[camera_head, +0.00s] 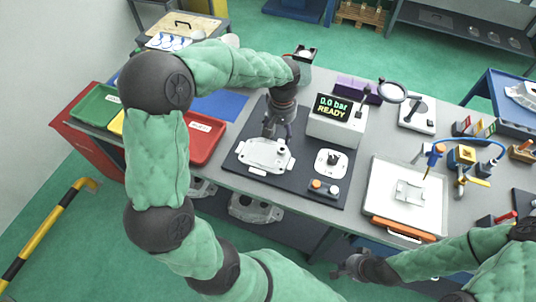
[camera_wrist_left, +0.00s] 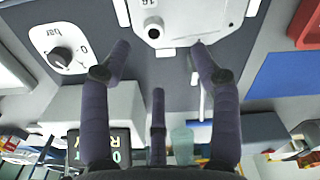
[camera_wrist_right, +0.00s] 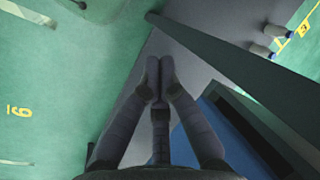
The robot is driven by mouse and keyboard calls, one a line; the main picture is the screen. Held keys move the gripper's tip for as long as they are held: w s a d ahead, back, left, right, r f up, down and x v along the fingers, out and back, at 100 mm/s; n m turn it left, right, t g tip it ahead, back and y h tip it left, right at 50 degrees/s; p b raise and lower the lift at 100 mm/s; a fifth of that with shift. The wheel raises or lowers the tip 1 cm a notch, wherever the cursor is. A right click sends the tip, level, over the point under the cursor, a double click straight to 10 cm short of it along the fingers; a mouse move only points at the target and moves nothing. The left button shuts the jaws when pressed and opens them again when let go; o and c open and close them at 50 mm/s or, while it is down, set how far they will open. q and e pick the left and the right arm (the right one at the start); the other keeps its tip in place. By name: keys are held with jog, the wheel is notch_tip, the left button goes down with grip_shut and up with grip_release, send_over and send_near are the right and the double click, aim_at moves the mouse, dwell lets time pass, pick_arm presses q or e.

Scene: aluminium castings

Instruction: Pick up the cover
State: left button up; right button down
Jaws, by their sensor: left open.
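A pale metal casting with a flat plate-like top (camera_head: 264,155), possibly the cover, lies on the dark mat (camera_head: 228,164). Part of it shows at the top of the left wrist view (camera_wrist_left: 172,18), with a round hole and a marking. My left gripper (camera_head: 277,130) is open and empty, pointing down above the casting's far edge; in the left wrist view its fingertips (camera_wrist_left: 160,48) are spread near that edge. A smaller grey metal part (camera_head: 410,192) lies in the white tray (camera_head: 378,190). My right gripper (camera_head: 347,268) is shut and empty; its fingertips (camera_wrist_right: 159,65) meet, off the table's front edge.
A pressure tester (camera_head: 336,120) reading "0.0 bar READY" stands right of my left gripper. A dial plate (camera_head: 331,162) and a button box (camera_head: 324,188) sit on the mat. A red bin (camera_head: 205,138) is at left. An orange-handled tool (camera_head: 403,229) lies along the tray's front.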

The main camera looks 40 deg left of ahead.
aim_at(282, 148)
pick_arm(q)
notch_tip(282, 148, down, 4)
jog(key=shift+b, duration=0.4)
jog(key=f+b, duration=0.1)
jog(key=f, duration=0.1)
jog(key=d+f, duration=0.1)
jog(key=f, duration=0.1)
jog(key=shift+f+b, duration=0.2)
jog(key=shift+b, duration=0.15)
jog(key=shift+f, duration=0.45)
jog(key=shift+w+r, duration=0.1)
grip_shut()
